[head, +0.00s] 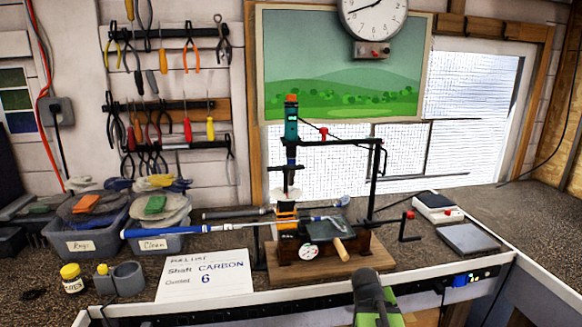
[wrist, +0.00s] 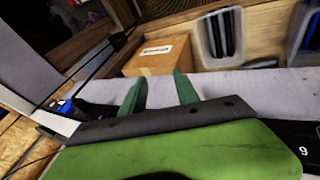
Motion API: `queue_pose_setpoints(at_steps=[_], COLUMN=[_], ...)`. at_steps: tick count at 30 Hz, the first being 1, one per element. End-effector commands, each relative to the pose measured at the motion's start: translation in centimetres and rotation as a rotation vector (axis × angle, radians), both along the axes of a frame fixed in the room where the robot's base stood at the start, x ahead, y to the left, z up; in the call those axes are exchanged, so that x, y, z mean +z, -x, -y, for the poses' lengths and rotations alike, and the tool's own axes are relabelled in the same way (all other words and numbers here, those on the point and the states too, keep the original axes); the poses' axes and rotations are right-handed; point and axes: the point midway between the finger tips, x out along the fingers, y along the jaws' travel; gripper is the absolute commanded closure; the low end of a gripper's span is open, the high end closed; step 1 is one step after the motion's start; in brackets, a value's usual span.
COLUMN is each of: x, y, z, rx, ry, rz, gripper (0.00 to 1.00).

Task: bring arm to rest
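My gripper (wrist: 160,77) shows in the wrist view with its two green fingers apart and nothing between them. Beyond the fingers is a cardboard box (wrist: 160,56) with a pale label, with a gap between it and the fingers. In the head view, a grey and green part of my arm (head: 372,297) rises at the bottom edge, in front of the bench; the fingers cannot be made out there. A golf club with a blue grip (head: 165,231) lies across the vise stand (head: 330,258) on the bench.
A card (head: 207,277) reading "Shaft CARBON" and "6" lies at the bench front. Bins labelled "Rags" (head: 84,243) and "Clean" (head: 152,244) stand at left. A scale (head: 438,208) and grey plate (head: 467,239) are at right. The bench's front edge is close to my arm.

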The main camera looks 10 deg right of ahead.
Motion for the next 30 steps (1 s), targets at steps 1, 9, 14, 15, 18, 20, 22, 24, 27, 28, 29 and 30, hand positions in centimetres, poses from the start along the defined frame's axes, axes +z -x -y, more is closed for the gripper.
queue_pose_setpoints(at_steps=[1,9,14,15,18,20,22,24,27,28,29,30], x=[-0.8,-3.0,0.6,1.3,2.6,2.8,2.7,2.6,2.5,2.5,2.5,2.5], y=[-0.1,2.8,4.2,4.2,4.1,4.1,4.1,4.1,4.1,4.1,4.1,4.1], z=[-4.0,-20.5,-23.9,-23.8,-23.8,-23.7,-23.7,-23.7,-23.7,-23.7,-23.7,-23.7], rx=[0.017,0.086,0.104,0.103,0.103,0.103,0.104,0.103,0.103,0.104,0.104,0.103], ry=[-0.070,-0.369,-0.437,-0.436,-0.435,-0.435,-0.434,-0.433,-0.433,-0.433,-0.433,-0.434], rz=[-0.030,-0.217,-0.277,-0.276,-0.275,-0.274,-0.273,-0.273,-0.273,-0.272,-0.272,-0.272], gripper=[0.63,0.63,0.63,0.63,0.63,0.63,0.63,0.63,0.63,0.63,0.63,0.63])
